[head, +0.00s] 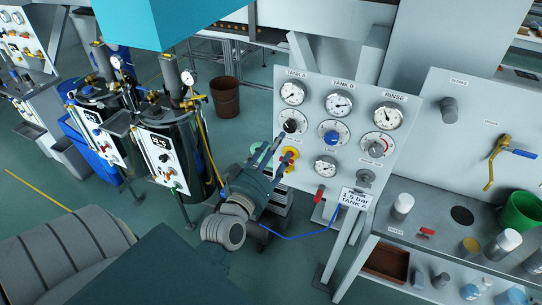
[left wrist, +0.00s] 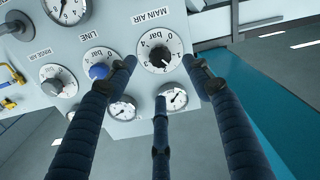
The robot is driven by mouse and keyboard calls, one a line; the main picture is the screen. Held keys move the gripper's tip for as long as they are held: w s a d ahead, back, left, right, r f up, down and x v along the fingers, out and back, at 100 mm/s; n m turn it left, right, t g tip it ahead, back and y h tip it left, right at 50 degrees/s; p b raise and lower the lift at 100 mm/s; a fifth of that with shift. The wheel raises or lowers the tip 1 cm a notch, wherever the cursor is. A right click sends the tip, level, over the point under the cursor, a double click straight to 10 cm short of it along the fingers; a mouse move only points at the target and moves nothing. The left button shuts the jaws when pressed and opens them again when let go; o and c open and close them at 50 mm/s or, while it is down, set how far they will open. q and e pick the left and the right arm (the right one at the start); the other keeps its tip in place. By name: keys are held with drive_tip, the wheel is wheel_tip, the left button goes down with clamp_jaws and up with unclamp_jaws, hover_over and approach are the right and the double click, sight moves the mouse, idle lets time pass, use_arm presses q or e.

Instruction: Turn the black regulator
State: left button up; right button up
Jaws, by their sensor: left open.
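The black regulator (head: 290,126) is a round black knob on a white numbered dial, at the left of the grey panel (head: 345,95). It also shows in the left wrist view (left wrist: 160,57), under the label MAIN AIR. My left gripper (head: 273,147) is open in front of the panel, with its fingers pointing at the black regulator. In the left wrist view, two fingertips are spread left and right of the dial and a third finger is below it. The fingers hold nothing; I cannot tell how close they are to the knob. My right gripper is not in view.
Gauges are above and below the knobs. A sign (head: 355,198) reads 1.5 bar, TANK A.

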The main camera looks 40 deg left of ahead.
use_arm(q)
drive_tip(key=shift+v, duration=1.65)
